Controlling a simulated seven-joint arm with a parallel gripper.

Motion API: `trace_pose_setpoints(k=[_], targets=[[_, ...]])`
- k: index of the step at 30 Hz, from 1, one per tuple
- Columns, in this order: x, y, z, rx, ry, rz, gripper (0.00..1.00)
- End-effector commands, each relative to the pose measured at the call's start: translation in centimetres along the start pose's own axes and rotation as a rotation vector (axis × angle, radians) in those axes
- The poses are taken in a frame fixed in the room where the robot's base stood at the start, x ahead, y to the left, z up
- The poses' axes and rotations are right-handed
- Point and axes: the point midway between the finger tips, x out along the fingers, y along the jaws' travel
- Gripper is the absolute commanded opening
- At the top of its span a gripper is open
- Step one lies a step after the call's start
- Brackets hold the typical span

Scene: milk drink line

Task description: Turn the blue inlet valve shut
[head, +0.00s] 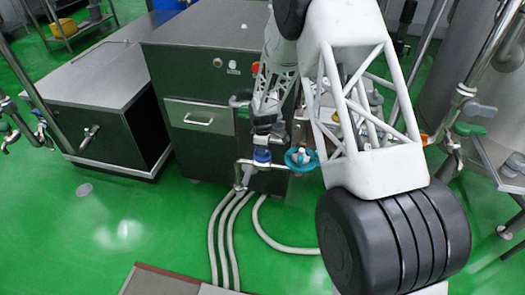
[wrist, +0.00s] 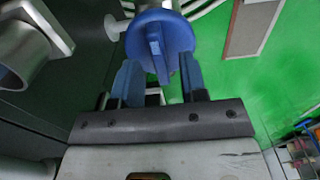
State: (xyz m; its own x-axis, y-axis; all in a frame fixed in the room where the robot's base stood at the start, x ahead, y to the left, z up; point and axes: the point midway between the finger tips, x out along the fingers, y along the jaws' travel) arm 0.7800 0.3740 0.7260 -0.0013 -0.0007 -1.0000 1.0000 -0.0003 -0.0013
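The blue inlet valve shows in the wrist view as a round blue knob (wrist: 176,30) with a raised grip bar across its middle. The bar points toward my gripper (wrist: 158,68). My gripper is open. Its two blue fingers stand left and right of the bar's near end, with a visible gap on each side. In the head view the blue valve (head: 262,156) sits on pipework in front of the dark cabinet. My gripper (head: 264,140) is just above it there, partly hidden by its own wrist.
A teal round handle (head: 301,159) is close to the right of the blue valve. Pale hoses (head: 226,235) run down to the green floor. The dark cabinet (head: 205,150) with a drawer stands behind. A metal pipe fitting (wrist: 30,45) is at the wrist view's upper left.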

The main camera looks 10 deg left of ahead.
Motion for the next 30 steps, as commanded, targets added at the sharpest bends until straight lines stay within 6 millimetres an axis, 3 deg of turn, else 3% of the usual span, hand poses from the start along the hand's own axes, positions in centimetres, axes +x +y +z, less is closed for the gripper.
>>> trace_pose_setpoints(k=[7, 18, 26, 30], targets=[[1.6, 0.0, 0.0, 0.000, 0.000, 0.000, 0.39], [1.8, 0.0, 0.0, 0.000, 0.000, 0.001, 0.39], [1.8, 0.0, 0.0, 0.000, 0.001, 0.001, 0.00], [1.8, 0.0, 0.0, 0.000, 0.001, 0.001, 0.00]])
